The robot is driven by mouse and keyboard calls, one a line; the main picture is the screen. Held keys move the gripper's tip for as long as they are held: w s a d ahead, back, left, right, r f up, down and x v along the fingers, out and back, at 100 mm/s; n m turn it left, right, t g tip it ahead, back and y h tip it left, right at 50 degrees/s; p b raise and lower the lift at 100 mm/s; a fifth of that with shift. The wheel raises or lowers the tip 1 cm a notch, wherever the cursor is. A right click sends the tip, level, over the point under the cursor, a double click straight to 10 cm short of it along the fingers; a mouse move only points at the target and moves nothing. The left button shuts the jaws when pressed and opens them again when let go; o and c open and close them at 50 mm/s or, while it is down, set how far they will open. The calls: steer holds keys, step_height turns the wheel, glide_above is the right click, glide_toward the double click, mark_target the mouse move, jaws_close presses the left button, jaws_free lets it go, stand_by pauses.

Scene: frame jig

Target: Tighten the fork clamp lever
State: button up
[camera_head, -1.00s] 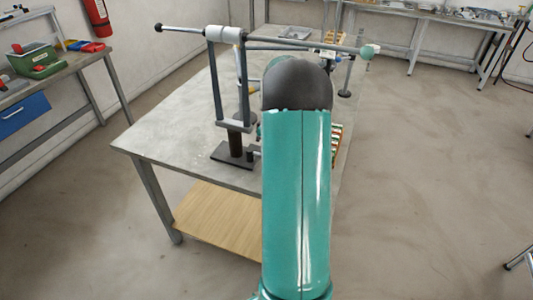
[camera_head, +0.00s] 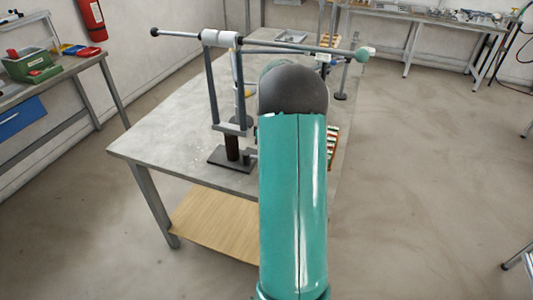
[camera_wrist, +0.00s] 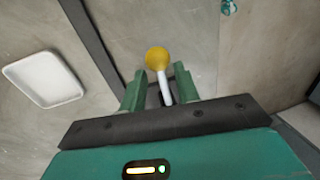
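In the wrist view, a lever with a yellow ball knob (camera_wrist: 157,59) and a pale shaft stands between the two green fingers of my gripper (camera_wrist: 161,72). The fingers are apart, with visible gaps on both sides of the shaft. The knob shows just beyond the fingertips. In the head view, a grey fork (camera_head: 213,88) stands on a dark clamp stand (camera_head: 232,158) on the table. A small yellow patch, possibly the knob, shows beside the fork. My gripper is hidden behind my arm in this view.
The grey table (camera_head: 150,135) has free room at its left front. A long rod (camera_head: 290,46) crosses above it, by the fork's white upper part. A white tray (camera_wrist: 45,78) lies left in the wrist view. A striped item (camera_head: 331,145) sits right of my arm.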

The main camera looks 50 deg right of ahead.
step_height(320, 180, up, 7)
steer(key=d, duration=0.1)
steer(key=shift+w+d+r, duration=0.2)
steer(key=shift+w, duration=0.05)
stand_by(0.7)
